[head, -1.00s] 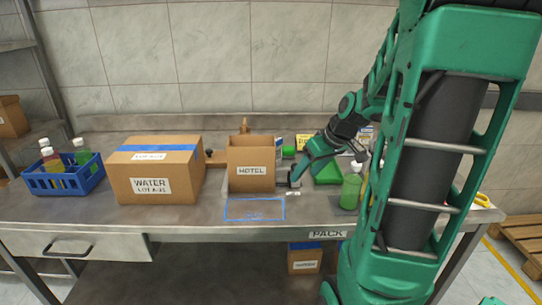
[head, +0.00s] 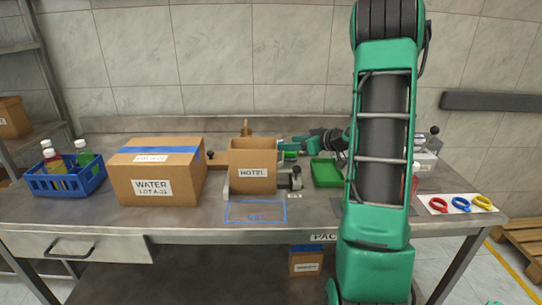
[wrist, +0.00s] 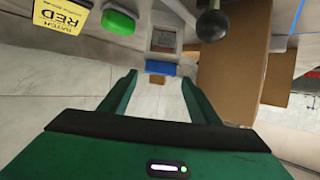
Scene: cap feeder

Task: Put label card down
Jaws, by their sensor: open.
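A yellow card reading BATCH RED (wrist: 65,14) shows at the upper left of the wrist view, cut off by the picture edge. I cannot tell whether it is the label card. In the head view my arm covers its place. My gripper (wrist: 160,85) is open, with its two green fingers apart and nothing held between them. Beyond the fingertips are a small blue piece (wrist: 160,68) and a grey-framed panel (wrist: 163,40). In the head view my wrist lies behind the open HOTEL box (head: 252,180), to its right, and the fingers are not clear.
A green button (wrist: 119,22) and a black ball knob (wrist: 212,25) are near the gripper. A green tray (head: 326,172) lies right of the HOTEL box. The WATER box (head: 155,185) and blue bottle crate (head: 65,182) stand left. The blue-outlined area (head: 256,213) is empty.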

